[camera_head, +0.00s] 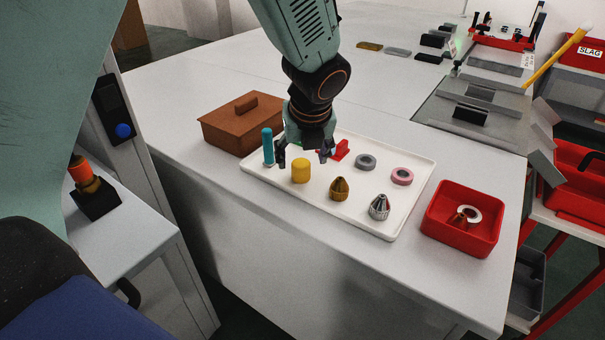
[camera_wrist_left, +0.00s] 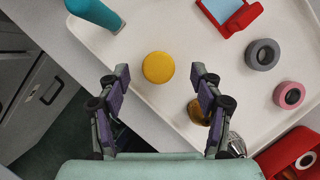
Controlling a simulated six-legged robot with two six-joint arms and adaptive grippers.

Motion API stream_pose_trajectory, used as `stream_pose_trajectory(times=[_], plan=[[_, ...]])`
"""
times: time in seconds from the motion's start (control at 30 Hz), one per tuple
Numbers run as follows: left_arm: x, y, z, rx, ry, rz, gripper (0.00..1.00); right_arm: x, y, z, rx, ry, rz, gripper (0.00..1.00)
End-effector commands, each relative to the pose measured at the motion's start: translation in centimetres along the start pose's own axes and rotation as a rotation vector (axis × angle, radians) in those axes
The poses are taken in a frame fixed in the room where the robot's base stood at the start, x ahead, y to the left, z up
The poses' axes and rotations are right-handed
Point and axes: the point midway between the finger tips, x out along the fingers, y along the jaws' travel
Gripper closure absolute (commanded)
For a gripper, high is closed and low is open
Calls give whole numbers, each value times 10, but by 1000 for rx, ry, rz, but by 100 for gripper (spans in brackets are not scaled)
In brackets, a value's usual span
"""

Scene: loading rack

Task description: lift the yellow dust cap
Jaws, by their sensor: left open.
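The yellow dust cap (camera_head: 301,171) stands upright on the white tray (camera_head: 394,228), near its left part. In the left wrist view the yellow dust cap (camera_wrist_left: 158,67) shows as a round disc from above, just beyond and between the fingertips. My left gripper (camera_head: 305,160) is open and empty above the tray, just behind and over the cap. In the left wrist view its two fingers (camera_wrist_left: 160,74) are spread wide, one on each side of the cap, with no contact visible. My right gripper is in neither view.
The tray also holds a blue cylinder (camera_head: 268,146), a red holder (camera_head: 340,150), grey ring (camera_head: 366,162), pink ring (camera_head: 402,176), brass cone (camera_head: 339,189) and silver cone (camera_head: 379,207). A brown lidded box (camera_head: 232,126) stands behind left; a red bin (camera_head: 456,235) stands right.

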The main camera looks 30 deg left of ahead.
Motion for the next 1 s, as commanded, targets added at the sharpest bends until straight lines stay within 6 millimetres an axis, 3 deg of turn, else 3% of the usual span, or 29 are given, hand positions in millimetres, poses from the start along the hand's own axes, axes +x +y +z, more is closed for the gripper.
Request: stream_pose_trajectory(times=[0.03,0.13,0.4,0.9,1.0], plan=[[13,-1,-3,0,2,0,34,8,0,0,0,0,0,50],[26,-1,-2,-1,3,-1,34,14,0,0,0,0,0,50],[28,-1,0,0,0,-1,34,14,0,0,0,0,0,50],[28,-1,-1,0,1,-1,76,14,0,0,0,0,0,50],[28,-1,-1,0,1,-1,80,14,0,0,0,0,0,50]])
